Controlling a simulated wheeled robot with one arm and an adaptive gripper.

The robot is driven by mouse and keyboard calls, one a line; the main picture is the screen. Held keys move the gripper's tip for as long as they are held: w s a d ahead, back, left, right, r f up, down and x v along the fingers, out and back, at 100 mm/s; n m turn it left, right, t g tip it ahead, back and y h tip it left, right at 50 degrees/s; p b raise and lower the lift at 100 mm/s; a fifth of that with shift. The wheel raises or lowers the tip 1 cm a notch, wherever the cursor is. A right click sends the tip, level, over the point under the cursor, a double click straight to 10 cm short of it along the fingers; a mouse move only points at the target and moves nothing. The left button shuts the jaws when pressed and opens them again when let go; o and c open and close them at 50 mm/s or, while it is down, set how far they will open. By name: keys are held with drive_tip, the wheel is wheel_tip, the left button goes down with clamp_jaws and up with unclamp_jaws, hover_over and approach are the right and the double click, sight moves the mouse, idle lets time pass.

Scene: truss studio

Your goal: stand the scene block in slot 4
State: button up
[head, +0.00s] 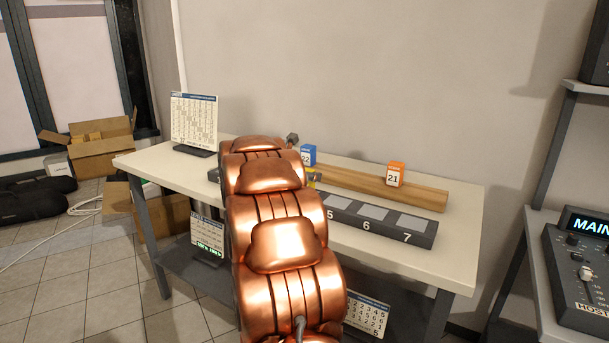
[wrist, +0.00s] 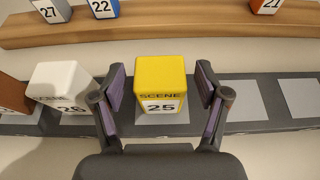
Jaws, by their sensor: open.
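A yellow block (wrist: 160,78) marked SCENE 25 stands upright on a pale pad of the dark slot strip (wrist: 275,125) in the wrist view. My gripper (wrist: 160,85) is open around it, one finger on each side, with small gaps. A white block (wrist: 65,84) marked SCENE 26 stands one place to the left. In the head view, the strip (head: 425,240) shows the numbers 5, 6 and 7 with bare pads.
A calendar (head: 194,120) stands at the table's back left.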

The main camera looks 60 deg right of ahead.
drive_tip(key=shift+r, duration=0.1)
drive_tip(key=shift+r+p, duration=0.15)
drive_tip(key=shift+p, duration=0.2)
drive_tip(key=shift+a, duration=0.4)
drive_tip(key=b+v, duration=0.1)
drive_tip(key=v, duration=1)
drive_tip(key=shift+s+a, duration=0.1)
